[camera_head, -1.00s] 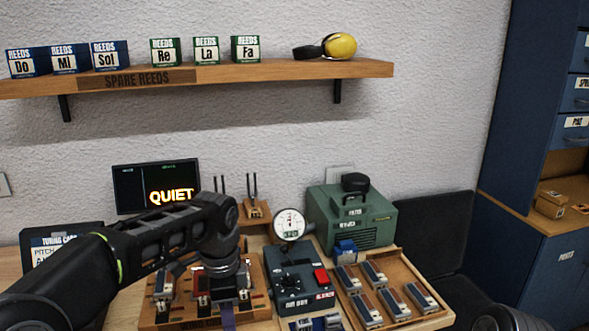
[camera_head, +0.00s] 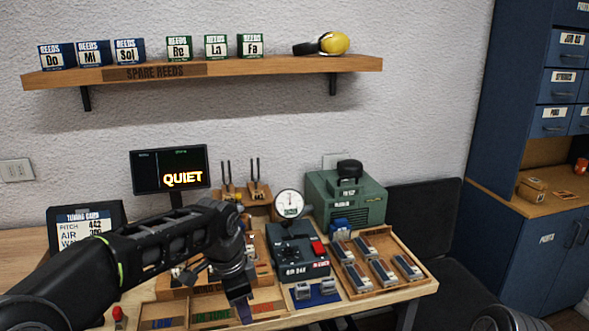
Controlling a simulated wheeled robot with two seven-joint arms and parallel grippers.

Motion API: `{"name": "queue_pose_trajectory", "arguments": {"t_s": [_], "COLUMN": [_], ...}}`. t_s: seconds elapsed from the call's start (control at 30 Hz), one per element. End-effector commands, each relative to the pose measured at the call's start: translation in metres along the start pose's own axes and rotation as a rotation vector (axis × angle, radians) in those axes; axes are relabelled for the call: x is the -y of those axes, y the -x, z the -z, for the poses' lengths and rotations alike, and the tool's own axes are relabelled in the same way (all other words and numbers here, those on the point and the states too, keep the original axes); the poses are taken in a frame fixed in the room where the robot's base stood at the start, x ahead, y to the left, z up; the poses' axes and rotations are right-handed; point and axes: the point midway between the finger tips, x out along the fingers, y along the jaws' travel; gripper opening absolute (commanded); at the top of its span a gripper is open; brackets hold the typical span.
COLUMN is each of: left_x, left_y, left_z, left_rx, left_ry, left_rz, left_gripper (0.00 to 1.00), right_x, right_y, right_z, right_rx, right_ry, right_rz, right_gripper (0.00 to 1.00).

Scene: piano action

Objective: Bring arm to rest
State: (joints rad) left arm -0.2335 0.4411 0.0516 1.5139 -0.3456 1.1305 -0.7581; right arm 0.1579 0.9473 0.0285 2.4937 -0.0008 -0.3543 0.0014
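My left arm comes in from the left, black, bent at an elbow above the bench. My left gripper (camera_head: 243,308) points down over the front of the bench, over the wooden trays; only a dark purplish finger end shows, so whether it is open or shut cannot be seen. I see nothing held in it. My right gripper is out of view.
A dark blue box with a round gauge (camera_head: 290,204) stands right of my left gripper. A shelf (camera_head: 300,65) hangs above.

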Motion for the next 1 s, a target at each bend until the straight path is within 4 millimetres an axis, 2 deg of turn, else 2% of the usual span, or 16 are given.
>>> {"name": "queue_pose_trajectory", "arguments": {"t_s": [0.13,0.27,0.37,0.47,0.5,0.57,0.6,0.67,0.7,0.8,0.9,1.0], "left_x": [-0.001,-0.009,-0.022,-0.048,-0.064,-0.092,-0.112,-0.145,-0.167,-0.222,-0.27,-0.302], "left_y": [-0.018,-0.05,-0.089,-0.143,-0.17,-0.209,-0.231,-0.26,-0.276,-0.301,-0.313,-0.318], "left_z": [0.022,0.041,0.049,0.048,0.042,0.026,0.012,-0.012,-0.03,-0.071,-0.102,-0.121], "left_rx": [-0.089,-0.176,-0.243,-0.306,-0.327,-0.344,-0.346,-0.333,-0.314,-0.246,-0.162,-0.09], "left_ry": [0.088,0.196,0.317,0.492,0.585,0.736,0.833,0.966,1.046,1.189,1.255,1.283], "left_rz": [0.032,0.037,0.018,-0.025,-0.049,-0.087,-0.11,-0.14,-0.158,-0.197,-0.24,-0.284], "left_gripper": [0.35,0.35,0.35,0.35,0.35,0.35,0.35,0.35,0.35,0.35,0.35,0.35], "right_x": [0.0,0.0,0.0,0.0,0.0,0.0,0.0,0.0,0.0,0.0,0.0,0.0], "right_y": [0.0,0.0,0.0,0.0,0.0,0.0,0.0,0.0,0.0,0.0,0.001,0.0], "right_z": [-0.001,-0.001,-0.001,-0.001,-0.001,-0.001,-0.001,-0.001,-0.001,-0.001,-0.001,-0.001], "right_rx": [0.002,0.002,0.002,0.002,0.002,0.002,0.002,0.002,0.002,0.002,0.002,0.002], "right_ry": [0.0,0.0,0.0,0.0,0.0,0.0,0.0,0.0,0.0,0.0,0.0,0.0], "right_rz": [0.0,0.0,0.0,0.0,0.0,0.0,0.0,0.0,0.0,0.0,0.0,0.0], "right_gripper": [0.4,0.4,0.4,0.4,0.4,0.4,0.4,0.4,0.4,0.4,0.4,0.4]}}
